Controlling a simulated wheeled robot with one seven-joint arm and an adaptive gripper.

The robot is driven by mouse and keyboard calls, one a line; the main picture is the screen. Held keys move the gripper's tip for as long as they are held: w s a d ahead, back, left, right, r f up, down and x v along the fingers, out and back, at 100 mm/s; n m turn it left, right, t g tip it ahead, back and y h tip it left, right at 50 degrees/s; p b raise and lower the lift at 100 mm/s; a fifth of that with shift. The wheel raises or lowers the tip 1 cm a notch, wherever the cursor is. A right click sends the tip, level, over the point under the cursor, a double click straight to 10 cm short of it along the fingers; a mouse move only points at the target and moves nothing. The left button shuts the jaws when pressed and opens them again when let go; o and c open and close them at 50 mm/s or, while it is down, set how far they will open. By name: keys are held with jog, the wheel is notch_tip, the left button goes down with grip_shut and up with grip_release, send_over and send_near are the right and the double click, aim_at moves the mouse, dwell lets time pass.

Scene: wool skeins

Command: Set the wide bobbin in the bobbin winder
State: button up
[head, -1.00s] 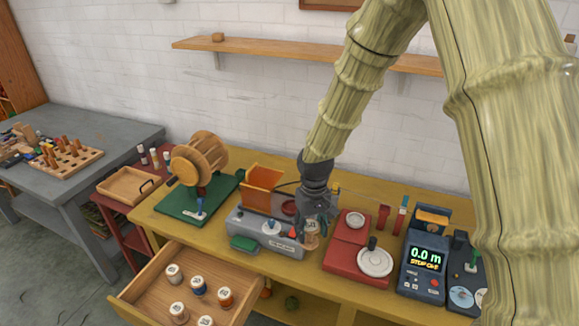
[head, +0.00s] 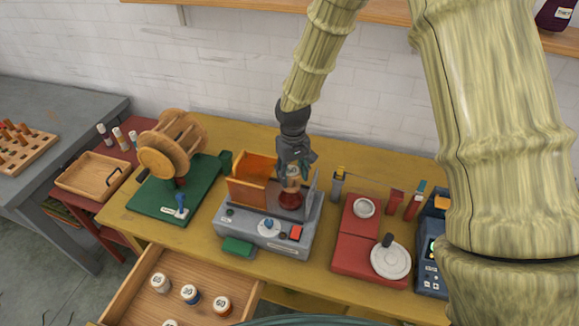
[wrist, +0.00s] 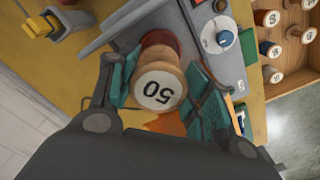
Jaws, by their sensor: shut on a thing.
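The bobbin winder (head: 262,238) is a grey machine on the yellow bench, with an orange guard (head: 249,181) standing up at its back left. A dark red round seat (head: 291,199) sits on its back right. My gripper (head: 293,170) is shut on a tan wooden bobbin (head: 292,182) just above this seat. In the wrist view the bobbin (wrist: 160,85) shows an end label reading 50, between my teal fingers. The red seat (wrist: 160,42) shows just beyond it. Whether the bobbin touches the seat I cannot tell.
An open drawer (head: 140,281) in front holds several more bobbins. A green-based wooden reel (head: 176,200) stands left of the winder. A red device (head: 367,258) with a white disc stands right. A grey plate (head: 312,192) rises close to the seat's right.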

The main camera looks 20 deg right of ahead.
aim_at(292, 186)
jog(key=shift+w+a+f+b, duration=0.1)
jog(key=shift+w+f+b, duration=0.1)
jog(key=shift+f+b, duration=0.3)
jog(key=shift+s+f+b, duration=0.1)
jog(key=shift+f+b, duration=1.45)
jog(key=shift+f, duration=1.2)
jog(key=o, duration=1.1)
jog(key=shift+c, duration=0.2)
jog(key=shift+r, duration=0.1)
